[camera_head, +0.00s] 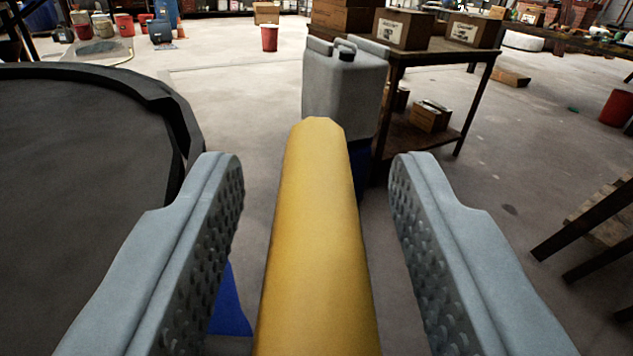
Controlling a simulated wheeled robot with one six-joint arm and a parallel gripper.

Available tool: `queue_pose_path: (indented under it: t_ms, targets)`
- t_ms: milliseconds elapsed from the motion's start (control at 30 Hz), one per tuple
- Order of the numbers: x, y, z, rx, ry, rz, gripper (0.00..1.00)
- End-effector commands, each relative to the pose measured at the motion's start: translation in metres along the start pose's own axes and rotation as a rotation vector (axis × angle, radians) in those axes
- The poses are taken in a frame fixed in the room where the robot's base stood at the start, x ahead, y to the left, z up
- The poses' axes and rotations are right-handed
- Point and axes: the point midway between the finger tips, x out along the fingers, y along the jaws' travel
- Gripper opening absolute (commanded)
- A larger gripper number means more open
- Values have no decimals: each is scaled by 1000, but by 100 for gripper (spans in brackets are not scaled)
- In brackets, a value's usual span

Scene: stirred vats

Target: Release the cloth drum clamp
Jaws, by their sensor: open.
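A long yellow bar (313,240) with a bevelled far end runs up the middle of the view. It may be the clamp's lever, but its near end is cut off by the bottom edge and I cannot see what it is fixed to. My gripper (315,165) is open, with one grey ribbed jaw on each side of the bar. A clear gap shows between the bar and each jaw. No drum or cloth can be made out for certain.
A large dark round vat or lid (80,150) fills the left side, close to the left jaw. A grey canister (343,95) stands beyond the bar, beside a wooden table (430,55) with boxes. A red bucket (269,38) stands on open floor behind.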

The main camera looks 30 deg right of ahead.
Motion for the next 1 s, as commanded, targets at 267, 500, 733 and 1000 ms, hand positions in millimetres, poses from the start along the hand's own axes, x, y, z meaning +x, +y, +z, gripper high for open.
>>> queue_pose_path:
  t_ms: [267, 500, 733, 1000]
  targets:
    - [0, 0, 0, 0, 0, 0, 10]
    - [0, 0, 0, 0, 0, -5, 0]
    - [0, 1, 0, -1, 5, -69, 0]
    - [0, 4, 0, -2, 16, -261, 0]
